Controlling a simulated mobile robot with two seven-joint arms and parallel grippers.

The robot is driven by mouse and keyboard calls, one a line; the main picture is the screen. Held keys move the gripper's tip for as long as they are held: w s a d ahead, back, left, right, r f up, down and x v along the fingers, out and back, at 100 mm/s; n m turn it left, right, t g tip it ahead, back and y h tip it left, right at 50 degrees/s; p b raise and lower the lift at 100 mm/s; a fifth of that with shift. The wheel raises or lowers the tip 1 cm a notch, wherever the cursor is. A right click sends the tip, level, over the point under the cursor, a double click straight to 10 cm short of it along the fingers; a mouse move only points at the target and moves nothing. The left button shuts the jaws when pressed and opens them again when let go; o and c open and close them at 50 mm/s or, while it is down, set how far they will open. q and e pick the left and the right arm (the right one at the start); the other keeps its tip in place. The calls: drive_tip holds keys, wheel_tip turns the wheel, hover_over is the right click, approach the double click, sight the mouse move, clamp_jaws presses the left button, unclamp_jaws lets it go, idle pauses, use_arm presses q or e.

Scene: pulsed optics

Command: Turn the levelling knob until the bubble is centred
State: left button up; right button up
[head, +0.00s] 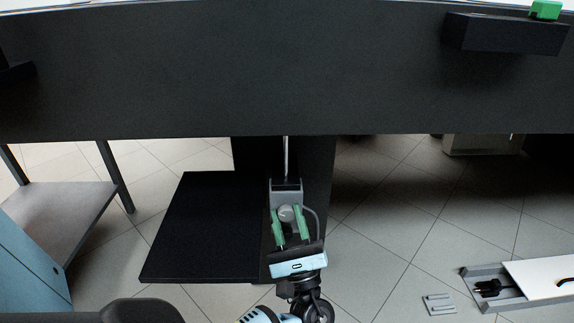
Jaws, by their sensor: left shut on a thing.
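The levelling knob (286,214) is a small round grey knob on a grey bracket (286,194) under the large black table. My left gripper (286,212) reaches up from the bottom of the head view. Its two green fingers lie on either side of the knob, and it is shut on it. A thin pale rod rises from the bracket to the table's edge. I cannot make out the bubble in this view. My right gripper is not in view.
The black table (230,75) spans the top, with a dark block (505,34) and green piece (546,9) on it. A black shelf panel (205,230) lies left of the knob. An open grey tray (480,272) is on the floor at right.

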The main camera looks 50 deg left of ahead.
use_arm(q)
drive_tip(key=n+g, duration=0.7)
drive_tip(key=n, duration=0.1)
drive_tip(key=shift+w+d+r+n+g, duration=0.1)
drive_tip(key=shift+d+n+g, duration=0.05)
drive_tip(key=shift+n+g, duration=0.2)
drive_tip(key=n+g+h, duration=0.1)
drive_tip(key=n, duration=0.1)
drive_tip(key=n+g+h, duration=0.1)
drive_tip(key=n+g, duration=0.1)
drive_tip(key=shift+r+n+p, duration=0.1)
drive_tip(key=shift+n+p, duration=0.15)
drive_tip(key=shift+p, duration=0.15)
drive_tip(key=shift+w+r+n+g+h+p, duration=0.1)
drive_tip(key=shift+n+g+h+p, duration=0.25)
drive_tip(key=shift+n+g+h, duration=0.6)
drive_tip(key=shift+n+t, duration=0.4)
drive_tip(key=shift+n, duration=0.25)
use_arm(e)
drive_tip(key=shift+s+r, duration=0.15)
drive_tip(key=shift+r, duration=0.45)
